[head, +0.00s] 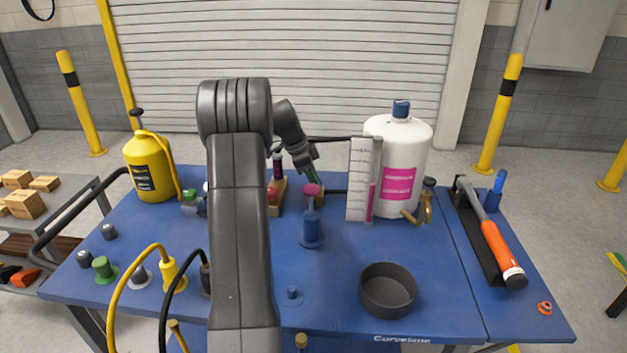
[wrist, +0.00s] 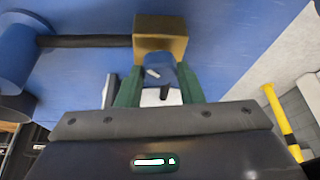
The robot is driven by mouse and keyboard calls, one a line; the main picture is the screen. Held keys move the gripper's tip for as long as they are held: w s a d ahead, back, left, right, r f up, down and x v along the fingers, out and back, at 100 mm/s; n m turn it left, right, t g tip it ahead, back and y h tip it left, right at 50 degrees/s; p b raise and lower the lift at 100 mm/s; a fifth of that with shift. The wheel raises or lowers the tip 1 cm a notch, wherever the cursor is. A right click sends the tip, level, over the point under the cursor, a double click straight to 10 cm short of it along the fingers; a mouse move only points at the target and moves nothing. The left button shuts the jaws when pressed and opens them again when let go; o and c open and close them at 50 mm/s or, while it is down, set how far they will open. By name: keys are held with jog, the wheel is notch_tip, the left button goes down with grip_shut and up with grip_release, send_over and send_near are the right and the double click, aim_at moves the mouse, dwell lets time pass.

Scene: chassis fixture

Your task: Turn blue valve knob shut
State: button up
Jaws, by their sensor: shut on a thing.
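The blue valve knob (wrist: 160,70) sits against a brass valve block (wrist: 160,38) in the wrist view. A small white mark shows on the knob. My gripper (wrist: 158,88) has its green fingers on both sides of the knob, shut on it. In the head view my gripper (head: 311,174) reaches down over the far middle of the blue table. The knob cannot be made out there.
A dark pipe (wrist: 85,41) runs from the brass block to a blue cylinder (wrist: 20,55). Near my gripper stand a blue post with a red-pink top (head: 311,225), a white gauge board (head: 359,180) and a white bottle (head: 405,150). A dark bowl (head: 388,290) stands in front.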

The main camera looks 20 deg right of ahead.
jog(key=m+g+p, duration=0.1)
jog(key=m, duration=0.1)
jog(key=m+y, duration=0.1)
jog(key=m, duration=0.2)
jog(key=shift+w+d+r+m+g+p, duration=0.1)
jog(key=shift+w+r+m+g+p, duration=0.1)
jog(key=shift+m+g+p, duration=0.15)
jog(key=shift+f+m+g+y+p, duration=0.1)
jog(key=shift+m+g+y+p, duration=0.35)
jog(key=shift+m, duration=0.55)
jog(key=shift+m+g+y+p, duration=0.1)
jog(key=shift+m+y+p, duration=0.15)
jog(key=shift+m+p, duration=0.5)
jog(key=shift+m, duration=0.3)
jog(key=o, duration=1)
jog(key=shift+c, duration=0.2)
jog(key=p+v, duration=0.2)
jog(key=v, duration=1.1)
jog(key=shift+w+r, duration=0.2)
jog(key=shift+r, duration=0.15)
jog(key=shift+f, duration=0.1)
